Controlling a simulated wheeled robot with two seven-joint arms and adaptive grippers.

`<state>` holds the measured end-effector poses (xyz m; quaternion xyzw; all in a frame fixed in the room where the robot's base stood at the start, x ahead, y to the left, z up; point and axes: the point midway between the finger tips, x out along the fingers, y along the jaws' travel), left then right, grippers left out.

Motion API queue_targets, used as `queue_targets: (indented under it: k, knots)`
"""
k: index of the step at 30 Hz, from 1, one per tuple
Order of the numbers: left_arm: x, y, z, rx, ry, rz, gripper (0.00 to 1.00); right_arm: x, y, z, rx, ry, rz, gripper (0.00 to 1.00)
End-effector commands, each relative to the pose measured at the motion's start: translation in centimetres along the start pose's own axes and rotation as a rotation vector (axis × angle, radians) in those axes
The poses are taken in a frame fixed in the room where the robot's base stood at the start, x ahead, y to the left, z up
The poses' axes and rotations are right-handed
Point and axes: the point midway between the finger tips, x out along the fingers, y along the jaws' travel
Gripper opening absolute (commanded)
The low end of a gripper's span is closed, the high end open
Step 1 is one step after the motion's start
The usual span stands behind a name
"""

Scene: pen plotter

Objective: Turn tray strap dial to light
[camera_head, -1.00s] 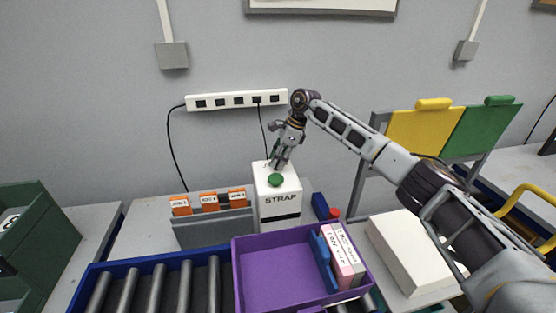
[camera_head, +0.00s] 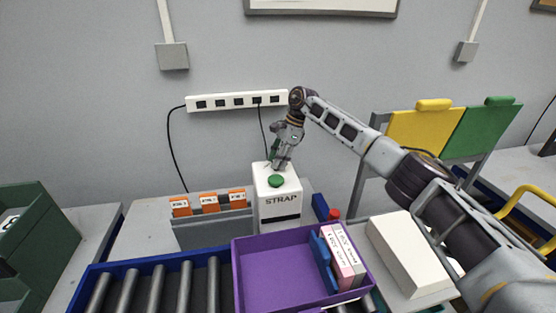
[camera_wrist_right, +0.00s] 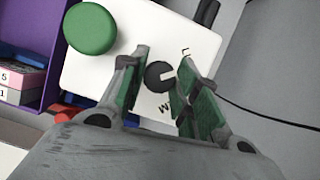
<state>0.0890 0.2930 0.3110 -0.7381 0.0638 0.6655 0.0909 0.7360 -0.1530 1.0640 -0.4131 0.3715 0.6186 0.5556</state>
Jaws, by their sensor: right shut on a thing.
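The white STRAP machine (camera_head: 278,212) stands on the bench behind the purple tray, with a round green button (camera_head: 275,181) on its top. The small dark dial (camera_wrist_right: 159,75) sits on the same top face beside the green button (camera_wrist_right: 90,28) in the wrist view. Its pale notch points right in that view, and an L and an M are printed near it. My right gripper (camera_head: 279,166) reaches down from above, its fingers (camera_wrist_right: 164,66) shut on the dial from both sides. In the head view the fingers hide the dial. My left gripper is not in view.
A grey holder (camera_head: 213,232) with orange-topped items stands left of the machine. A power strip (camera_head: 235,101) is on the wall behind. A white box (camera_head: 405,250) lies to the right.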

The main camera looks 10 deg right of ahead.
Motion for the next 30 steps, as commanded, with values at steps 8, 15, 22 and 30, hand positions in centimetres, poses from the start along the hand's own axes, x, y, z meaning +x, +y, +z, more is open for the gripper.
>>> queue_targets:
  k: [8,15,22,30]
  knots:
    - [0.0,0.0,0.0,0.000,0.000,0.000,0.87,-0.1,-0.1,0.0,0.001,0.000,-0.003,0.51]
    - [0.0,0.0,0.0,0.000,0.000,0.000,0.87,-0.1,0.0,0.0,0.001,0.000,-0.002,0.53]
    - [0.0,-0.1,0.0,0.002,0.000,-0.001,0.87,-0.4,0.0,0.0,0.001,0.000,-0.002,0.53]
    - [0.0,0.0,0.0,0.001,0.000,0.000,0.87,-2.7,-0.1,0.0,0.001,0.001,-0.003,0.53]
